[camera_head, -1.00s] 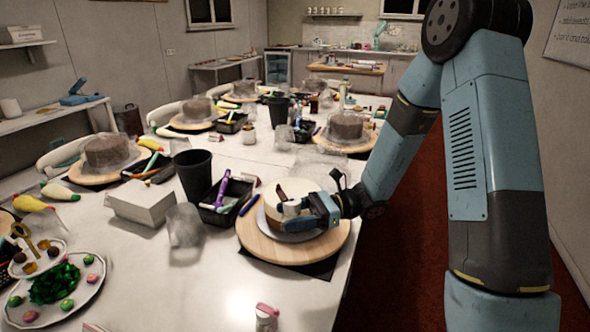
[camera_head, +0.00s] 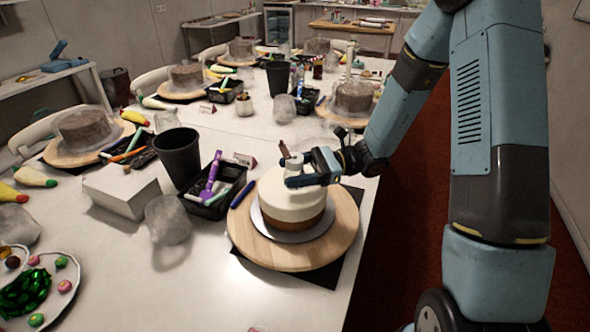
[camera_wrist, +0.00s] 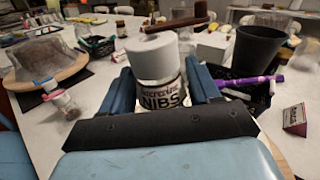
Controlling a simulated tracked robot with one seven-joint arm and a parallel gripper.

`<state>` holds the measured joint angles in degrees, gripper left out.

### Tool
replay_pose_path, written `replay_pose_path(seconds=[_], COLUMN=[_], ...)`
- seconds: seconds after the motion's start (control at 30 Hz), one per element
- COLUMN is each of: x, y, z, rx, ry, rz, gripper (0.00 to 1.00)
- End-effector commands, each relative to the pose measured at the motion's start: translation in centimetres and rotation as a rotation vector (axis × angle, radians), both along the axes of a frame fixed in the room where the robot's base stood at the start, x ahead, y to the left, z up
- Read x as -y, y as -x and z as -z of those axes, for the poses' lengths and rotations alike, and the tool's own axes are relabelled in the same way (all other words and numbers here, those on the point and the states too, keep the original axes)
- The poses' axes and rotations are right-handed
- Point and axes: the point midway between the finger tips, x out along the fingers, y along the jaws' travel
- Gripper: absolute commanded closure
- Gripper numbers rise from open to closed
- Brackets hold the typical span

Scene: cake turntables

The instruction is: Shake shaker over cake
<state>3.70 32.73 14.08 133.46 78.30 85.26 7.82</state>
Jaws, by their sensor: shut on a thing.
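The cake (camera_head: 290,204) is round, cream-white with a brown lower band. It sits on a silver board on a round wooden turntable (camera_head: 257,240). My gripper (camera_head: 306,178) is over the top of the cake. It is shut on the shaker (camera_head: 291,165), a small white container with a white top. In the wrist view the shaker (camera_wrist: 158,80) stands between the two blue fingers, with its "NIBS" label facing the camera. I cannot tell whether the shaker's base touches the cake.
A black tray with a purple tool (camera_head: 215,195) and a dark cup (camera_head: 178,158) are left of the cake. A white box (camera_head: 122,190) and a clear container (camera_head: 168,220) stand further left. Other cakes on turntables (camera_head: 85,137) line the table. The table's right edge is close.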

Motion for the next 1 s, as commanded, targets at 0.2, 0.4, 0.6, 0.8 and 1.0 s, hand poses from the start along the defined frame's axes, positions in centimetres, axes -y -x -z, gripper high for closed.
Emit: replay_pose_path(seconds=[0.2, 0.4, 0.6, 0.8, 1.0], x=[-0.5, -0.8, -1.1, -1.3, -1.4], y=[-0.8, -1.5, -2.4, -2.7, -3.1], z=[0.5, 1.0, 1.4, 1.5, 1.5], rx=[0.210, 0.408, 0.607, 0.804, 1.002], ry=[-0.071, -0.138, -0.203, -0.270, -0.336], rz=[-0.005, -0.005, -0.005, -0.006, -0.005], gripper=[0.76, 0.76, 0.76, 0.76, 0.76])
